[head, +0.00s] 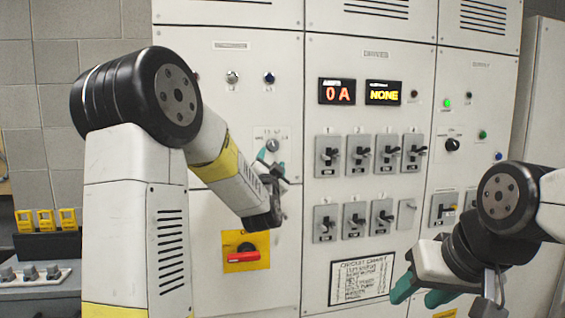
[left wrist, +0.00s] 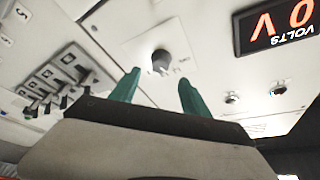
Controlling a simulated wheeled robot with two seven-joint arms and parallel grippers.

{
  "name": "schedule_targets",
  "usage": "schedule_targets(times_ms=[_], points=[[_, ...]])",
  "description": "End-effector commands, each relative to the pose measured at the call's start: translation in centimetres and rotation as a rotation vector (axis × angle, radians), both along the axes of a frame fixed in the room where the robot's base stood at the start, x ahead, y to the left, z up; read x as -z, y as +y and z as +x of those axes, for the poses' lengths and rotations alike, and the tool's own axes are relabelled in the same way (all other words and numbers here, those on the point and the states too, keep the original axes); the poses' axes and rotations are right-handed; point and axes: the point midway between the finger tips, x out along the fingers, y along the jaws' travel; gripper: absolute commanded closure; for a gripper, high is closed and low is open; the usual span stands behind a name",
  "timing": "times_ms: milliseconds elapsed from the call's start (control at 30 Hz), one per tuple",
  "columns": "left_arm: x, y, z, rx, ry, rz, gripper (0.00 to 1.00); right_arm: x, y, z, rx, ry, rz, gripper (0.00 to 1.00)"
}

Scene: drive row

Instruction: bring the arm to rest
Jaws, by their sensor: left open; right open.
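My left gripper (head: 270,164) is in front of the left cabinet panel, close to a rotary knob (head: 272,145). In the left wrist view its two green fingers (left wrist: 155,90) are spread apart with nothing between them, and the knob (left wrist: 161,61) shows beyond the fingertips. I cannot tell whether a finger touches the knob. My right gripper (head: 420,292) is at the lower right, with green fingers apart and nothing seen in them. It is in front of the right part of the cabinet, near the circuit chart.
A red handle (head: 244,257) on a yellow plate is below my left gripper. Yellow devices (head: 45,220) stand at far left.

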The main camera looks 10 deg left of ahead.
Motion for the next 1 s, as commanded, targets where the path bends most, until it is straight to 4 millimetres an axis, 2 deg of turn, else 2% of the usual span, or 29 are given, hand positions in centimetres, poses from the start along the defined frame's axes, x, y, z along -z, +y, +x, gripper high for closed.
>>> schedule_targets(times_ms=[167, 267, 367, 467, 567, 800, 900, 1000], points=[[-0.2, -0.5, -0.8, 0.046, 0.059, -0.05, 0.45, 0.0, 0.0, 0.0, 0.0, 0.0, 0.0, 0.55], [0.2, -1.3, -2.4, 0.114, 0.168, -0.134, 0.45, 0.0, 0.0, 0.0, 0.0, 0.0, 0.0, 0.55], [1.3, -2.4, -5.4, 0.182, 0.32, -0.247, 0.45, 0.0, 0.0, 0.0, 0.0, 0.0, 0.0, 0.55], [3.0, -3.2, -9.2, 0.222, 0.487, -0.365, 0.45, 0.0, 0.0, 0.0, 0.0, 0.0, 0.0, 0.55], [5.2, -3.7, -13.9, 0.231, 0.658, -0.483, 0.45, 0.0, 0.0, 0.0, 0.0, 0.0, 0.0, 0.55], [10.7, -3.7, -27.0, 0.137, 1.041, -0.74, 0.45, 0.0, 0.0, 0.0, 0.0, 0.0, 0.0, 0.55], [12.3, -3.5, -31.4, 0.075, 1.151, -0.815, 0.45, 0.0, 0.0, 0.0, 0.0, 0.0, 0.0, 0.55], [13.4, -3.2, -34.4, 0.027, 1.223, -0.86, 0.45, 0.0, 0.0, 0.0, 0.0, 0.0, 0.0, 0.55]])
